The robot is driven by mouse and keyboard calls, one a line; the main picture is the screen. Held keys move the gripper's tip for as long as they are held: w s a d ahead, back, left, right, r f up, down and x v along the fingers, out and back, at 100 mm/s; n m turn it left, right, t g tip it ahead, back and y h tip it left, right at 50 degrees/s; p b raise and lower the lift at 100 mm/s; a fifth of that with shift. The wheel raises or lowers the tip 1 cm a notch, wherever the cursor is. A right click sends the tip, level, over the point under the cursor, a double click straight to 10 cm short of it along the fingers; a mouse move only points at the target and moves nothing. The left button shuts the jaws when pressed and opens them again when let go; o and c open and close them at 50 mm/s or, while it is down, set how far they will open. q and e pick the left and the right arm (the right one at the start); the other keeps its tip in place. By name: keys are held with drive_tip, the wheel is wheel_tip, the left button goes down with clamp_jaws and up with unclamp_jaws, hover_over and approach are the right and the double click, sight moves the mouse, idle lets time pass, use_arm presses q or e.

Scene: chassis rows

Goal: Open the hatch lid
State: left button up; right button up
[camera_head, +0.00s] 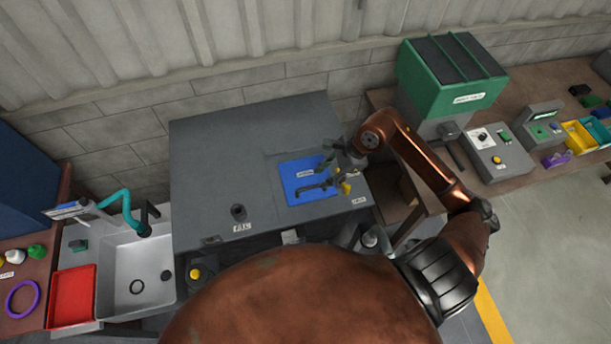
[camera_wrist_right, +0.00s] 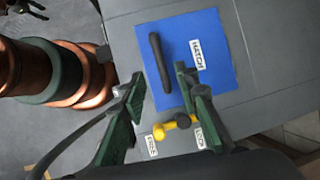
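The blue hatch lid (camera_head: 297,190) lies flat in the top of the grey cabinet, with a dark bar handle (camera_head: 315,188) across it. The lid also shows in the right wrist view (camera_wrist_right: 215,35), with a HATCH label and the dark handle (camera_wrist_right: 160,62). A yellow latch (camera_wrist_right: 171,125) with a dark round end sits at the lid's edge, between two small white labels. My right gripper (camera_head: 335,172) is above the lid's right side. In the wrist view its green fingers (camera_wrist_right: 162,108) are spread apart, with nothing held between them. My left gripper is not in view.
The grey cabinet top (camera_head: 215,150) is mostly clear, with a small dark knob (camera_head: 238,211) at its front. A sink (camera_head: 140,265) and red tray (camera_head: 73,296) are at left. A green hopper (camera_head: 452,85) and control boxes (camera_head: 497,155) stand on the right bench.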

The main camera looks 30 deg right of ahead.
sight(312, 187)
drive_tip(key=p+x, duration=0.1)
drive_tip(key=x, duration=0.5)
drive_tip(key=shift+d+p, duration=0.1)
drive_tip(key=shift+p, duration=0.2)
drive_tip(key=shift+w+f, duration=0.15)
drive_tip(key=shift+f, duration=0.65)
drive_tip(key=c, duration=0.7)
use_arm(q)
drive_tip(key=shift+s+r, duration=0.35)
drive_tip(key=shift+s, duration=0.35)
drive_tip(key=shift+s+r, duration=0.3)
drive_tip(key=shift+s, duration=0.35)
use_arm(e)
clamp_jaws()
